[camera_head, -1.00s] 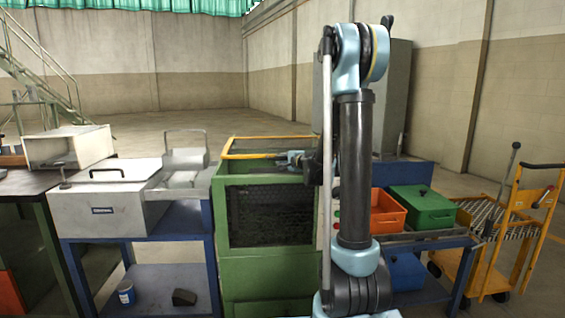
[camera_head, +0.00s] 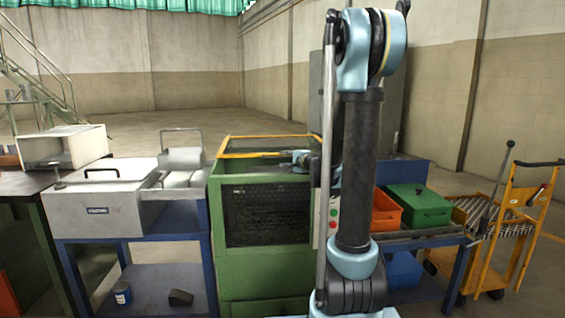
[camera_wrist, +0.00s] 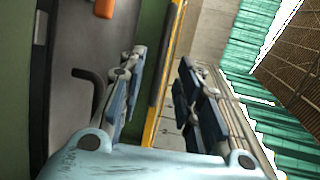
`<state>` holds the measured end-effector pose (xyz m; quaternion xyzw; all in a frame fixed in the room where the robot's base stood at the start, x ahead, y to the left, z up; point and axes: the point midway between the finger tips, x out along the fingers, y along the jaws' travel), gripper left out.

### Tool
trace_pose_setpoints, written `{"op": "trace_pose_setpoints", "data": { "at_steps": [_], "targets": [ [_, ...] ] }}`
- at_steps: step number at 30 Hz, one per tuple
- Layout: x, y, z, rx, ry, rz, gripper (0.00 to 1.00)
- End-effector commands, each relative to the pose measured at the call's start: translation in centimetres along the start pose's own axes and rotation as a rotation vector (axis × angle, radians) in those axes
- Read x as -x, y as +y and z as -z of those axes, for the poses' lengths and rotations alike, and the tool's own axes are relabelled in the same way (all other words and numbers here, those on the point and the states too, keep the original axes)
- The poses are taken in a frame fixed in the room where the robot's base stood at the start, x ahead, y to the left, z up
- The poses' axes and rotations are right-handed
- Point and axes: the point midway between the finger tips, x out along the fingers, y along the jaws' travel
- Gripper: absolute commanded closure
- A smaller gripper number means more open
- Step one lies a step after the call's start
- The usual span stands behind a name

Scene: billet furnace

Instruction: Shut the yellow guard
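The yellow guard (camera_head: 248,155) is a thin yellow frame at the top of the green machine (camera_head: 262,190). It looks close to flat there, but I cannot tell its exact angle. My gripper (camera_head: 300,158) is at the right part of the guard's front bar, partly hidden behind my arm. In the wrist view, the two dark blue fingers of my gripper (camera_wrist: 160,85) are apart. A yellow bar (camera_wrist: 168,65) of the guard runs through the space between them. I see no clear contact.
A grey box machine (camera_head: 97,208) on a blue bench stands to the left. An orange bin (camera_head: 386,214) and a green box (camera_head: 418,204) are on the bench at right. A yellow trolley (camera_head: 492,255) stands farther right. A dark curved handle (camera_wrist: 92,85) shows in the wrist view.

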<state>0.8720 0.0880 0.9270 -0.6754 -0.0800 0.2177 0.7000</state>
Motion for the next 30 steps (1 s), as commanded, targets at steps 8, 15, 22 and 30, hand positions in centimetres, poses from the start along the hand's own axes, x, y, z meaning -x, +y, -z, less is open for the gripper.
{"op": "trace_pose_setpoints", "data": {
  "at_steps": [8,15,22,30],
  "targets": [
    [3.5,0.2,0.0,0.001,0.002,-0.001,0.69],
    [4.7,0.2,0.0,0.001,0.000,-0.001,0.69],
    [4.7,0.1,0.0,0.000,0.000,-0.001,0.69],
    [4.9,0.0,0.0,0.020,0.001,-0.012,0.69]
  ]
}}
